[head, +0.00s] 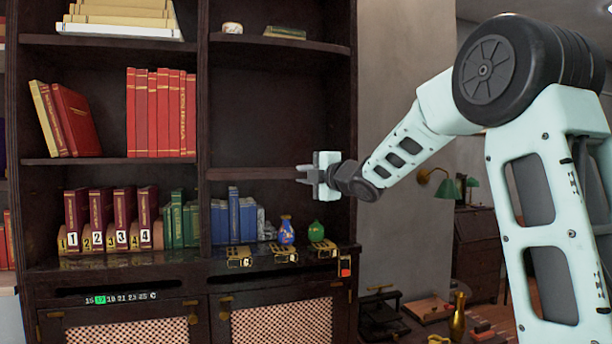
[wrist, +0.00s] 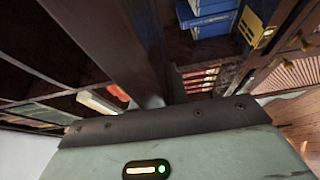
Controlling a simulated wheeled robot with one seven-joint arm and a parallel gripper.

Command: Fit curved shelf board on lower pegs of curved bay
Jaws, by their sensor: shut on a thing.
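The dark brown curved shelf board (head: 255,173) spans the middle of the right-hand bay (head: 275,110) in the head view, roughly level. My gripper (head: 304,174) is at its right front part, shut on it. In the wrist view the board (wrist: 145,60) runs away from the gripper as a long dark strip. The lower pegs cannot be made out, so I cannot tell whether the board rests on them or is just above. The fingertips' contact is too small and dark to see clearly.
Below the board stand blue books (head: 233,220), a blue vase (head: 286,230) and a green vase (head: 316,231). A fixed upper shelf (head: 285,43) holds small items. The space between the board and upper shelf is clear.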

